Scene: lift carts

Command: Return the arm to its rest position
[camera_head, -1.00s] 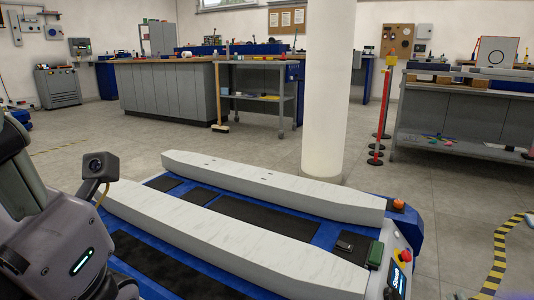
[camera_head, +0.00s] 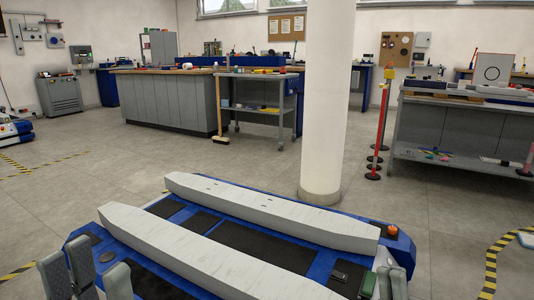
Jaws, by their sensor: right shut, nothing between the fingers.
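My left gripper (camera_head: 92,276) is at the bottom left edge of the head view. Its grey finger parts point up and stand apart, with nothing seen between them. My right gripper (camera_head: 391,284) is at the bottom edge on the right, by the control end of the lift cart. Its grey fingertips are close together and hold nothing. The rest of both grippers and both arms lies below the picture.
A blue lift cart (camera_head: 318,262) with two long pale beams (camera_head: 270,211) fills the space in front of me. A white pillar (camera_head: 325,110) stands just behind it. Grey workbenches (camera_head: 165,98) stand further back. Open floor (camera_head: 100,165) lies to the left.

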